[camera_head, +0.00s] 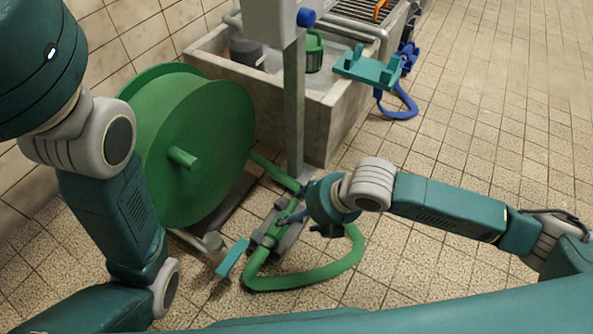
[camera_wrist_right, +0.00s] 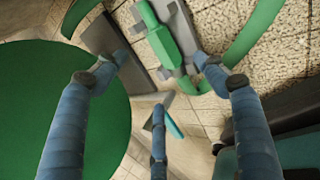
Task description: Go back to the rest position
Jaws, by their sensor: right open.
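My right arm comes in from the right in the head view, and its gripper (camera_head: 293,216) hangs over the green hose fitting (camera_head: 269,232) on a grey holder near the floor. In the right wrist view the blue fingers of this gripper (camera_wrist_right: 157,72) are spread apart. The green fitting (camera_wrist_right: 165,45) shows beyond and between the fingertips, with nothing visibly held; whether a finger touches it I cannot tell. My left arm is folded at the left of the head view, and its gripper is out of view.
A large green hose reel (camera_head: 205,130) stands left of my right gripper. A green hose (camera_head: 320,275) loops on the tiled floor. A grey post (camera_head: 294,110) and a concrete basin (camera_head: 345,110) stand behind. A teal bracket (camera_head: 368,70) is at the basin. The right floor is clear.

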